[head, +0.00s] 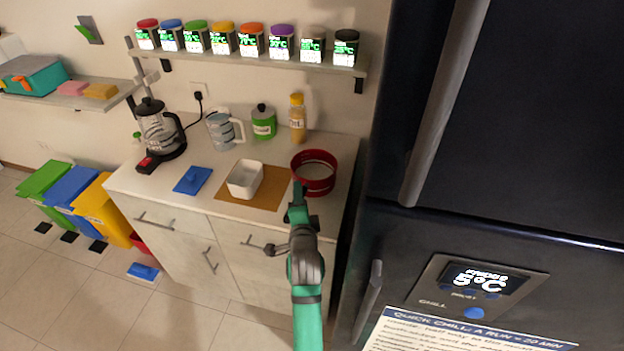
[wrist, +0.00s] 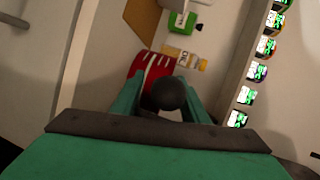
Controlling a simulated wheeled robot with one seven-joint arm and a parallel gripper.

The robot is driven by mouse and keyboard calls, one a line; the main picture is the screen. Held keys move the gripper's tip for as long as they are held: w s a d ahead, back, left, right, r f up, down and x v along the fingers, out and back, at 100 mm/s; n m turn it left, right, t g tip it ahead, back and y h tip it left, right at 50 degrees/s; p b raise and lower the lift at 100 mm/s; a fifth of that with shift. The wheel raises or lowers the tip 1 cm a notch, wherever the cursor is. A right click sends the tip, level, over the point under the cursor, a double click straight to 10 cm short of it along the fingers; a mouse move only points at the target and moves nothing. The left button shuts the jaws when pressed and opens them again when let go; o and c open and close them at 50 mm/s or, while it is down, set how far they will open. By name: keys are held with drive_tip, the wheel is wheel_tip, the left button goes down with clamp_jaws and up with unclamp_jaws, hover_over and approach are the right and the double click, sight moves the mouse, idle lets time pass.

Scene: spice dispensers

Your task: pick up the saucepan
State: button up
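The saucepan (head: 315,190) is a red, round, open pan near the right end of the counter. Its red side with pale stripes shows in the wrist view (wrist: 147,68). My gripper (head: 298,197) is at the pan's near side, over the counter's front part. In the wrist view my gripper's two green fingers (wrist: 161,82) stand apart, with the red pan just beyond their tips. A dark round knob sits between the fingers and may be the end of the pan's handle. Contact with the fingers cannot be made out.
A white square bowl (head: 244,180) on a brown mat (head: 272,190) stands left of the pan. An oil bottle (head: 297,122) and a green canister (head: 264,124) stand behind. A shelf of spice jars (head: 250,60) hangs above. The dark fridge (head: 500,140) closes off the right side.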

clamp_jaws()
drive_tip(key=shift+w+r, duration=0.1)
drive_tip(key=shift+w, duration=0.05)
drive_tip(key=shift+d, duration=0.1)
